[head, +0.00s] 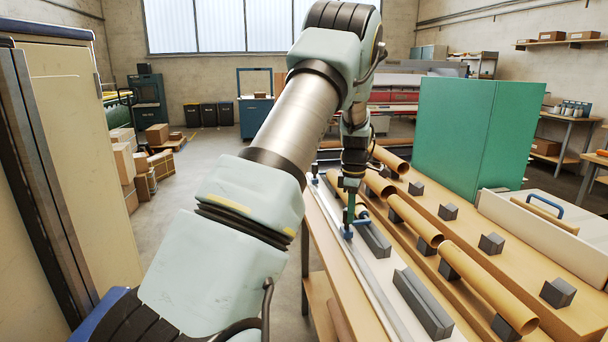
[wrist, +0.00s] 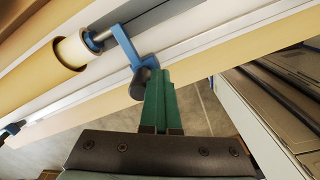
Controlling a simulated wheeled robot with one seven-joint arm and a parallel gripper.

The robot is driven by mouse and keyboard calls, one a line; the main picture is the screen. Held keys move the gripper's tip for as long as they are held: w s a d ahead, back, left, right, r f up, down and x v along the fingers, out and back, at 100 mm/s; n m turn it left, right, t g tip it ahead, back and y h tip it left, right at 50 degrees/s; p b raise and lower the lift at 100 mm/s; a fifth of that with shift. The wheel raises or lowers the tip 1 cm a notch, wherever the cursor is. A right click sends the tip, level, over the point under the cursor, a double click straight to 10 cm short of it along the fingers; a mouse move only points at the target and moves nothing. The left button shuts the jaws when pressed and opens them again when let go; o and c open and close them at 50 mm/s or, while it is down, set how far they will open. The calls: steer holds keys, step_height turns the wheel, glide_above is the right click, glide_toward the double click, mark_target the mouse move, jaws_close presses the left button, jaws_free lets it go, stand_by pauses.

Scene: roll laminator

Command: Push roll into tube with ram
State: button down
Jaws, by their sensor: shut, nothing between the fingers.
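My gripper (wrist: 160,72) is shut and empty, its green fingers together beside the dark knob (wrist: 138,84) of the ram's blue bracket (wrist: 126,46). They look close to or touching the knob; I cannot tell which. The ram's metal rod (wrist: 98,37) points left at the pale roll (wrist: 71,51), whose end shows at the mouth of the tan tube (wrist: 50,68). How far the roll sits inside is hidden. In the head view, my gripper (head: 349,222) is low at the blue bracket (head: 360,221), over the pale rail (head: 372,278).
Tan tubes (head: 490,287) lie in a line on dark blocks (head: 422,303) along the wooden bench. A green panel (head: 455,130) stands behind. A white tray (head: 540,228) with a blue handle is at the right. Open floor (head: 215,185) lies left of the bench.

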steer(key=shift+w+a+p, duration=0.25)
steer(key=shift+w+p, duration=0.05)
steer(key=shift+w, duration=0.85)
steer(key=shift+w+a+p, duration=0.2)
steer(key=shift+w+p, duration=0.05)
steer(key=shift+w, duration=0.95)
steer(key=shift+w, duration=0.25)
steer(key=shift+s, duration=0.2)
steer(key=shift+s+d, duration=0.15)
steer(key=shift+s, duration=0.7)
steer(key=shift+r, duration=0.1)
